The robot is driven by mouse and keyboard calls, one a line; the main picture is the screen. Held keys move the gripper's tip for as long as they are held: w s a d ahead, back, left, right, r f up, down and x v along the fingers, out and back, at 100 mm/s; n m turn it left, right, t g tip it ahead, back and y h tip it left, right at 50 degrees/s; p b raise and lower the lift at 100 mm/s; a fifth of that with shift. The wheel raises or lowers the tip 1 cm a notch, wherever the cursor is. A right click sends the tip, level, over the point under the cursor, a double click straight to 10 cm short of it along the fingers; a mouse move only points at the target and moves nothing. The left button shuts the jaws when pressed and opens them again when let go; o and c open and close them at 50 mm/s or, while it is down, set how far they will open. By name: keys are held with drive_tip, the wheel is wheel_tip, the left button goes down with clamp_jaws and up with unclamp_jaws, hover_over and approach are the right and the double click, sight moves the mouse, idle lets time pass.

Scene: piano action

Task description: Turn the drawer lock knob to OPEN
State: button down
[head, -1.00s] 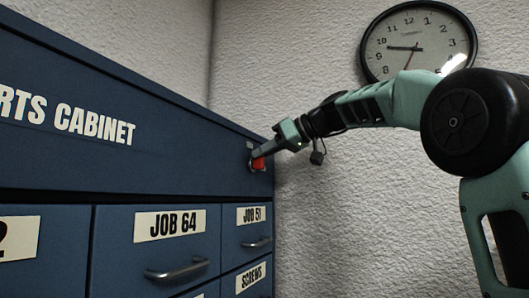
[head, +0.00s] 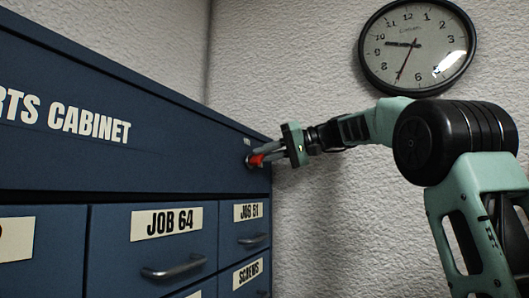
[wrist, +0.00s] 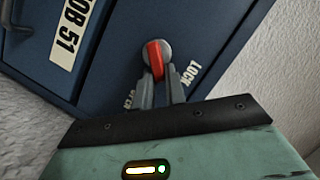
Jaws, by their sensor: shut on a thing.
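The lock knob is a grey round boss with a red handle (wrist: 156,62) on the blue cabinet face. It also shows as a red spot (head: 256,159) near the cabinet's right edge in the head view. In the wrist view the handle points down the picture, between the white LOCK marking (wrist: 190,73) on the right and a partly hidden marking (wrist: 128,99) at lower left, likely OPEN. My gripper (wrist: 160,88) has its two grey fingers shut on the red handle, one on each side. In the head view my gripper (head: 262,154) reaches in from the right.
The blue cabinet (head: 130,172) fills the left, with labelled drawers below the knob. The JOB 51 drawer handle (head: 253,239) sticks out below my gripper. A textured wall with a clock (head: 417,46) stands behind; the room right of the cabinet is clear.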

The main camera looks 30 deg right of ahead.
drive_tip(key=m+y+b, duration=0.1)
drive_tip(key=m, duration=0.1)
drive_tip(key=f+m+y+b, duration=0.1)
drive_tip(key=m, duration=0.1)
drive_tip(key=d+f+m+y+b, duration=0.1)
drive_tip(key=m, duration=0.1)
drive_tip(key=shift+w+f+m+t, duration=0.1)
drive_tip(key=shift+w+m+t, duration=0.2)
drive_tip(key=shift+m, duration=0.1)
idle(0.6)
drive_tip(key=c, duration=1.4)
unclamp_jaws()
drive_tip(key=shift+a, duration=0.1)
drive_tip(key=shift+c, duration=0.2)
drive_tip(key=b+v, duration=0.3)
drive_tip(key=v, duration=0.4)
drive_tip(key=shift+s+d, duration=0.2)
drive_tip(key=shift+d, duration=0.05)
drive_tip(key=shift+f, duration=0.2)
